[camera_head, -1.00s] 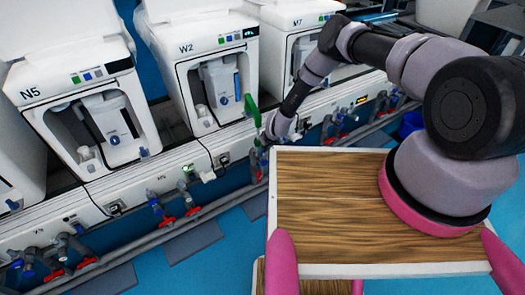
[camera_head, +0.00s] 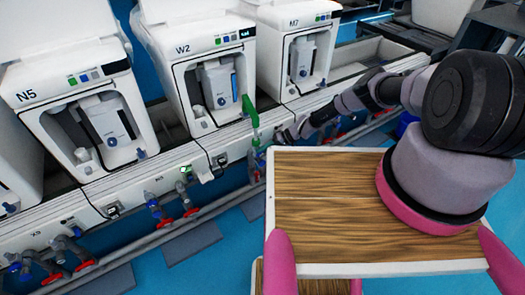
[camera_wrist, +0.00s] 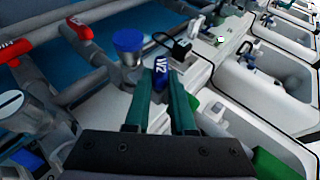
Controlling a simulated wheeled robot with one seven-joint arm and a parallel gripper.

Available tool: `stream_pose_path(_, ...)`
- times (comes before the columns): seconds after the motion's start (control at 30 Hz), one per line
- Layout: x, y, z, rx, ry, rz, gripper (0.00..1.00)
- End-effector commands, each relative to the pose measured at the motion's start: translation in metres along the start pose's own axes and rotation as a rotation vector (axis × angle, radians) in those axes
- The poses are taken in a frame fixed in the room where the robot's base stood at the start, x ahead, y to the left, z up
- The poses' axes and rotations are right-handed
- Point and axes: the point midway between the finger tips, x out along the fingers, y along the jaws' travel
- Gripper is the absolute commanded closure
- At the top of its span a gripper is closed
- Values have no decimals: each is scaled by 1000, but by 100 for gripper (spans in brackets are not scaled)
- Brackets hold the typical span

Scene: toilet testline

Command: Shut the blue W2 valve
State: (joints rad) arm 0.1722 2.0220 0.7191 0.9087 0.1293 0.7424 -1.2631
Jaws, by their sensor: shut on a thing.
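The blue W2 valve handle (camera_wrist: 160,72), marked W2, stands between the two dark green fingers of my gripper (camera_wrist: 162,92) in the wrist view. The fingers are shut on it, one on each side. The valve's lower body is hidden behind my gripper. In the head view, my arm reaches down to the pipes in front of the white W2 machine (camera_head: 183,50). The blue handle cannot be made out there.
A blue round cap (camera_wrist: 128,42) stands on a fitting close to the left finger. Red handles (camera_wrist: 76,28) sit on pipes further left. White machines N5 (camera_head: 62,85) and M7 (camera_head: 300,40) flank W2. A wooden-topped board (camera_head: 325,205) lies in front.

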Motion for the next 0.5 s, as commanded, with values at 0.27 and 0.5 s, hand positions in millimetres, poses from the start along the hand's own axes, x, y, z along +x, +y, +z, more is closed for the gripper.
stream_pose_path(0.27, 1, 4, 1, 39, -4, -97, 100)
stream_pose_path(0.5, 1, 4, 1, 55, -3, -137, 100)
